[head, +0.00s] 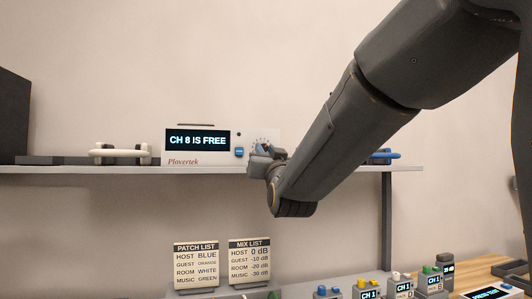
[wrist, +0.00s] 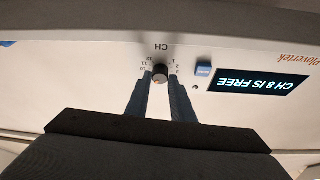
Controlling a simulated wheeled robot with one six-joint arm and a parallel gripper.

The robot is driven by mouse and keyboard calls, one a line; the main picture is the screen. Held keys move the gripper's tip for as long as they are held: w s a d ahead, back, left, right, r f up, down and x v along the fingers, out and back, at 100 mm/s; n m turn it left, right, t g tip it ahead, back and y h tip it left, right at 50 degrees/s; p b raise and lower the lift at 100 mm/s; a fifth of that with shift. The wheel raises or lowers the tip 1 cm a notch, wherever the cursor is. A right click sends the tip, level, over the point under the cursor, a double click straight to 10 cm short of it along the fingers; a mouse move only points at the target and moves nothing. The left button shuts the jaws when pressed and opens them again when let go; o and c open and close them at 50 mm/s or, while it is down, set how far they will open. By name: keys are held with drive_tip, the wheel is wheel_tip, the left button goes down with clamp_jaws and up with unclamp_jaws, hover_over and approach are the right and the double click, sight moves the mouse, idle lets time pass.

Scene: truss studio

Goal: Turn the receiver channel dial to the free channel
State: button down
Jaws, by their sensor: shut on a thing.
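The white receiver (head: 197,147) stands on the shelf in the head view, and its display (head: 198,140) reads "CH 8 IS FREE". The channel dial (wrist: 160,73) is a small dark round knob below the upside-down letters CH in the wrist view. Small numbers ring it, and some are hidden by my fingers. My gripper (wrist: 160,80) is shut on the dial, one finger on each side. In the head view my gripper (head: 262,154) covers most of the dial. I cannot tell which number the dial points to.
A blue button (wrist: 203,70) sits between dial and display. On the shelf (head: 120,170), a white-handled item (head: 119,152) is left of the receiver and a blue one (head: 384,155) right. A patch list (head: 196,265) and mix list (head: 249,262) stand below, near several small coloured-top units.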

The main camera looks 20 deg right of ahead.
drive_tip(key=c, duration=1.5)
unclamp_jaws()
drive_tip(key=shift+c, duration=0.2)
drive_tip(key=b+v, duration=0.1)
drive_tip(key=v, duration=0.6)
drive_tip(key=shift+s+f, duration=0.2)
drive_tip(key=shift+s, duration=0.15)
drive_tip(key=shift+s+d, duration=0.1)
